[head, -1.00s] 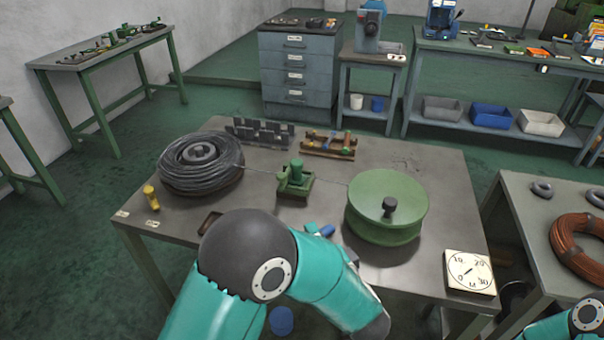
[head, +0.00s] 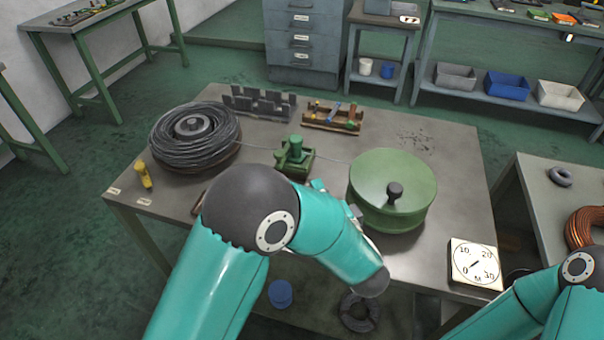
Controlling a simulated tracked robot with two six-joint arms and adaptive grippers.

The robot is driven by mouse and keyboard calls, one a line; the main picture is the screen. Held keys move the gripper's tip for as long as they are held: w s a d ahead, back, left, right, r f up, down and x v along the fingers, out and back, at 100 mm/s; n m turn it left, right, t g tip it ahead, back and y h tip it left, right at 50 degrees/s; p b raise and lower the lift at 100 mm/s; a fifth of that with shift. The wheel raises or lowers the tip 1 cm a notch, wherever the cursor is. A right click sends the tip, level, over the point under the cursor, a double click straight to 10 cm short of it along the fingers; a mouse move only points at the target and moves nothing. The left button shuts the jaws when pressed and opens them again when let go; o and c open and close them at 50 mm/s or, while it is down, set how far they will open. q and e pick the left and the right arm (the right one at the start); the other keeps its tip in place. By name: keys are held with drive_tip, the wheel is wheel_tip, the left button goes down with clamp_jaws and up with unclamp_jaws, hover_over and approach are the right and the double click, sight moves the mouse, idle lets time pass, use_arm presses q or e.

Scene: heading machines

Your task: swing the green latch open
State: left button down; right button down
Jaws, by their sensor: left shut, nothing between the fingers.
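A small green fixture (head: 294,158) with an upright green post stands mid-table, on the wire between the black wire coil (head: 195,137) and the green drum (head: 392,190). It is the likely place of the green latch, but I cannot make out the latch arm or its angle. My left arm bends in front of the table, its dark elbow just below the fixture. I cannot see contact. My right arm enters at lower right; its gripper is out of view.
A dial (head: 475,263) sits at the table's front right corner. A yellow item (head: 143,174) stands at the left edge. A grey notched block (head: 259,103) and a brown rack (head: 333,117) are behind the fixture.

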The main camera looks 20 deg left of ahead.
use_arm(q)
drive_tip(key=s+a+p+x, duration=0.1)
drive_tip(key=a+p+x, duration=0.1)
drive_tip(key=x, duration=1)
drive_tip(key=shift+s+a+f+p, duration=0.2)
drive_tip(key=shift+s+f+p, duration=0.05)
drive_tip(key=shift+p, duration=0.2)
